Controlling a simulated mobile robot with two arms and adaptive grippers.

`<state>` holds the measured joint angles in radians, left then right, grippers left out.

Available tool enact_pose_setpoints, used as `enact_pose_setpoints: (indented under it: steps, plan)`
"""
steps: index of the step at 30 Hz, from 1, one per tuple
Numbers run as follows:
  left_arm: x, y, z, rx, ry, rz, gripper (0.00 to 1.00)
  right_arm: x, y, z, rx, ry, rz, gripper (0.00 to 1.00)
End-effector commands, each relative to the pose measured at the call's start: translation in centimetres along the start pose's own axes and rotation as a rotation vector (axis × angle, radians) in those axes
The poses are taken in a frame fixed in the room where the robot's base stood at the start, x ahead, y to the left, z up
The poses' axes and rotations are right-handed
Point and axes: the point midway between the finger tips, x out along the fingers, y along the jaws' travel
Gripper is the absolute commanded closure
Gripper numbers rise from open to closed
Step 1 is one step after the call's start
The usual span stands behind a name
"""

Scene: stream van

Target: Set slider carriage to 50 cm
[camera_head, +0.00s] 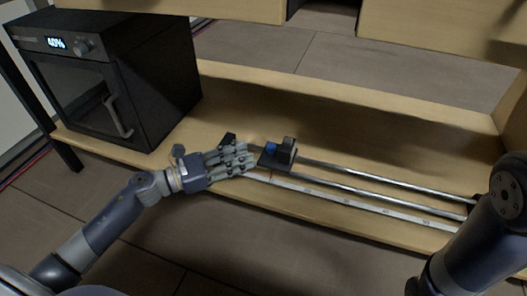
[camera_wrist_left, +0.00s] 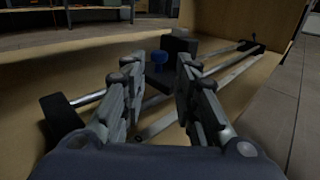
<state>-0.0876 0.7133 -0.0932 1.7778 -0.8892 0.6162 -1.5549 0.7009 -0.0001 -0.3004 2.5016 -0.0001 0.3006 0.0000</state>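The slider carriage (camera_head: 281,154) is a black block with a blue knob (camera_head: 271,147), riding on two metal rails (camera_head: 385,185) near their left end. My left gripper (camera_head: 246,158) is just left of the carriage, over the rails. In the left wrist view its fingers (camera_wrist_left: 158,90) are spread apart, with the carriage (camera_wrist_left: 178,48) and blue knob (camera_wrist_left: 159,59) beyond the gap.
A black oven-like box (camera_head: 110,75) with a lit display and handle stands at the left on the wooden shelf (camera_head: 330,110). A black end block (camera_wrist_left: 60,117) holds the rails' near end. The rails right of the carriage are clear. A wooden side panel (camera_head: 513,120) bounds the right.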

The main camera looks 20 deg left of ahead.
Motion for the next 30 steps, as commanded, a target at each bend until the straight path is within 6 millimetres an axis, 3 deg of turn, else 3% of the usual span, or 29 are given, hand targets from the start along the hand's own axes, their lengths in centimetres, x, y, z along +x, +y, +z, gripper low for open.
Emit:
enact_pose_setpoints:
  steps: [6, 12, 25, 28, 30]
  plan:
    - [3.8, 0.1, -0.2, 0.004, -0.002, 0.0, 0.72, -1.6, -0.3, -0.5, 0.0, -0.002, 0.0, 0.33]
    - [5.9, 0.1, -0.1, 0.0, -0.001, 0.001, 0.72, -2.1, -0.4, -0.7, 0.0, -0.002, 0.0, 0.33]
    - [6.7, 0.1, 0.0, -0.002, 0.0, 0.002, 0.72, -2.2, -0.5, -0.7, 0.0, -0.002, 0.0, 0.33]
    - [6.7, 0.1, 0.0, -0.002, 0.0, 0.002, 0.95, -2.2, -0.5, -0.7, 0.0, -0.002, -0.001, 0.33]
    - [6.7, 0.1, 0.0, -0.002, 0.0, 0.002, 1.0, -2.2, -0.5, -0.7, 0.0, -0.002, 0.0, 0.33]
